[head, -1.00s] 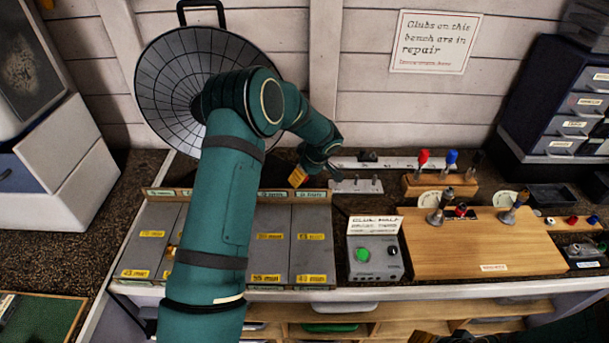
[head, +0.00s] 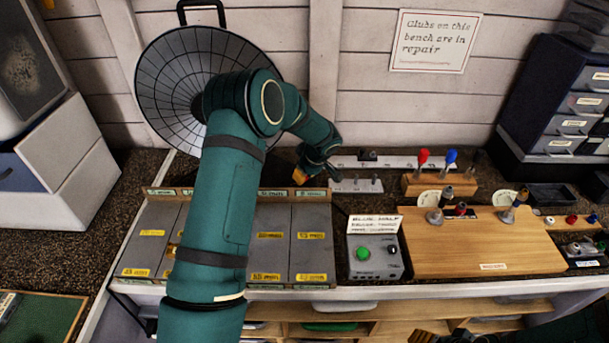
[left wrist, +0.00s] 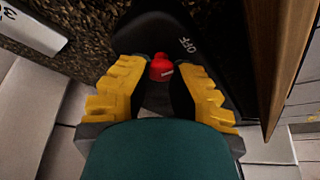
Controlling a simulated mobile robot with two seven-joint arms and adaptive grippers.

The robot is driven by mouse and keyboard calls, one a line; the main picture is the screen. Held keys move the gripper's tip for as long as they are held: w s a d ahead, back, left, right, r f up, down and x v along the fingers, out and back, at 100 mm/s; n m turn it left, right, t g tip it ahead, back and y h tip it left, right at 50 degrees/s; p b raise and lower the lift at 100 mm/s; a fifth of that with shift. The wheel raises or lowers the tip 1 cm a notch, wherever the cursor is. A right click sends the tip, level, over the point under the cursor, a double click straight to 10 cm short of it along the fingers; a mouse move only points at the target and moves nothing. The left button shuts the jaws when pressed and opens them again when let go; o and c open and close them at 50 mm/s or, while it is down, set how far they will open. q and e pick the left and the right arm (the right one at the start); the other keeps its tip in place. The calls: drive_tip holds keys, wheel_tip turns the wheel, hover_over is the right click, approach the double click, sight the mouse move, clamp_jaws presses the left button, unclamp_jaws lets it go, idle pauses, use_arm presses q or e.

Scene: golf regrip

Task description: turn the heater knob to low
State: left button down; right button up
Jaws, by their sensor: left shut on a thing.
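In the left wrist view a red knob (left wrist: 161,68) sits on a black base (left wrist: 165,32) marked OFF. The yellow ridged fingers of my left gripper (left wrist: 160,85) are closed in on the knob from both sides. In the head view my left gripper (head: 309,175) is at the back of the bench, behind the grey lidded boxes.
Grey boxes (head: 311,242) with yellow labels stand in front of the gripper.

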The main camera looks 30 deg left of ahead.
use_arm(q)
drive_tip(key=shift+f, duration=0.15)
drive_tip(key=shift+f+m+b, duration=0.1)
drive_tip(key=shift+m+b, duration=0.2)
drive_tip(key=shift+b, duration=0.35)
drive_tip(key=m+b, duration=0.2)
drive_tip(key=m+t+h+b, duration=0.1)
drive_tip(key=m+b, duration=0.1)
drive_tip(key=b, duration=0.1)
drive_tip(key=shift+s+f+m+t+b, duration=0.1)
drive_tip(key=shift+s+m+t+b, duration=0.1)
drive_tip(key=shift+m+t+b, duration=0.1)
drive_tip(key=shift+a+m, duration=0.1)
drive_tip(key=shift+m, duration=0.3)
drive_tip(key=m+h, duration=0.1)
drive_tip(key=m, duration=0.1)
drive_tip(key=shift+m+t+b, duration=0.3)
drive_tip(key=shift+t+b, duration=0.05)
drive_tip(key=shift+t, duration=0.05)
drive_tip(key=shift+r+m+t+h+p, duration=0.15)
drive_tip(key=shift+m+h+p, duration=0.1)
drive_tip(key=shift+m, duration=0.5)
drive_tip(key=shift+r+m+t+h+p, duration=0.15)
drive_tip(key=shift+m+h+p, duration=0.1)
drive_tip(key=shift+m, duration=0.5)
drive_tip(key=shift+f, duration=0.15)
